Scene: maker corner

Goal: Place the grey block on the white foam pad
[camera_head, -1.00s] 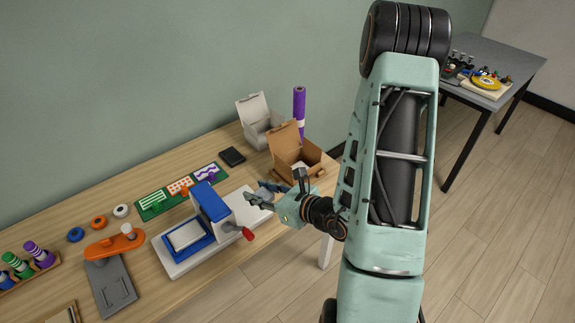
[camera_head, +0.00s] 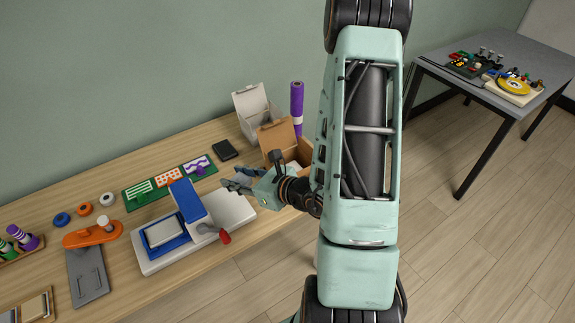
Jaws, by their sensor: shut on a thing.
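My gripper (camera_head: 234,184) is low over the workbench, beside the right part of the press's white base. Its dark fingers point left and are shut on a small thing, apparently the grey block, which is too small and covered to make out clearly. A pale, flat slab (camera_head: 165,230) lies in the blue bed of the press; I cannot tell if it is the white foam pad. A whitish patch shows in the open brown box behind my gripper, largely hidden now by my arm.
The blue and white press (camera_head: 187,200) with a red-tipped handle (camera_head: 224,236) stands close left of my gripper. Behind are a brown box (camera_head: 277,136), a grey-white box (camera_head: 253,112), a purple roll (camera_head: 297,105) and a black block (camera_head: 224,149). Green boards with patterned cards lie behind the press.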

